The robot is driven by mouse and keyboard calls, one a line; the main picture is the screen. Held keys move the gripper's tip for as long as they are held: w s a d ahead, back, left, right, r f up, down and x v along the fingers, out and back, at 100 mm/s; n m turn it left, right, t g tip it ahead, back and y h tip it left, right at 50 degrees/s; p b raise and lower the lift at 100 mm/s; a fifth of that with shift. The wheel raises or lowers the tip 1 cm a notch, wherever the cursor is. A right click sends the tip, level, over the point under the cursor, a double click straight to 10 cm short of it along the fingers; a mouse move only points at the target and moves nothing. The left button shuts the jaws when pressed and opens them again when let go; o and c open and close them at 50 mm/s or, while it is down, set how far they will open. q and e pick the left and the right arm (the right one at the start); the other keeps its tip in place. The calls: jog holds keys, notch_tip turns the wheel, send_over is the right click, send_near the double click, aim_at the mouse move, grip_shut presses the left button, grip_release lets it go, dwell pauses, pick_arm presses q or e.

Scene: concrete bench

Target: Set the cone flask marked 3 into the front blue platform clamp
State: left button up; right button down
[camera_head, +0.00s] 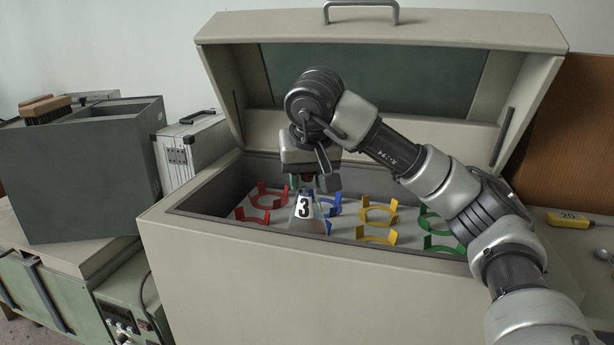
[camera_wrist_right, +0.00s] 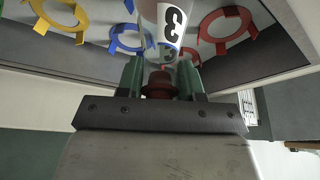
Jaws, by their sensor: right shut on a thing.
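The cone flask marked 3 (camera_head: 305,225) hangs upright from my right gripper (camera_head: 308,182) inside the open box. It is clear glass with a white label and a reddish-brown stopper (camera_wrist_right: 158,86). The gripper's green fingers are shut around the stopper end, also seen in the right wrist view (camera_wrist_right: 160,80). A blue clamp (camera_head: 334,205) shows behind and right of the flask, and in the wrist view (camera_wrist_right: 116,40). The front blue clamp is mostly hidden by the flask; a blue bit (camera_head: 328,226) shows at its right. I cannot tell whether flask and clamp touch. My left gripper is out of view.
A red clamp (camera_head: 262,203) stands left, yellow clamps (camera_head: 377,235) and green clamps (camera_head: 440,243) right, all on the box floor. The box's walls (camera_head: 225,230) surround the platform; its raised lid (camera_head: 380,30) stands behind my arm.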

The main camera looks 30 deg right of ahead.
jog(key=shift+f, duration=0.7)
jog(key=shift+c, duration=0.4)
grip_release()
jog(key=shift+a+f+b, duration=0.1)
jog(key=shift+f+b, duration=0.1)
jog(key=shift+b, duration=0.15)
notch_tip(320, 180, up, 3)
jog(key=p, duration=0.2)
jog(key=shift+p, duration=0.35)
jog(key=shift+s+r, duration=0.15)
jog(key=shift+r, duration=0.6)
jog(key=shift+w+r, duration=0.2)
jog(key=shift+r, duration=1.15)
jog(key=shift+s+r, duration=0.1)
jog(key=shift+r, duration=1.3)
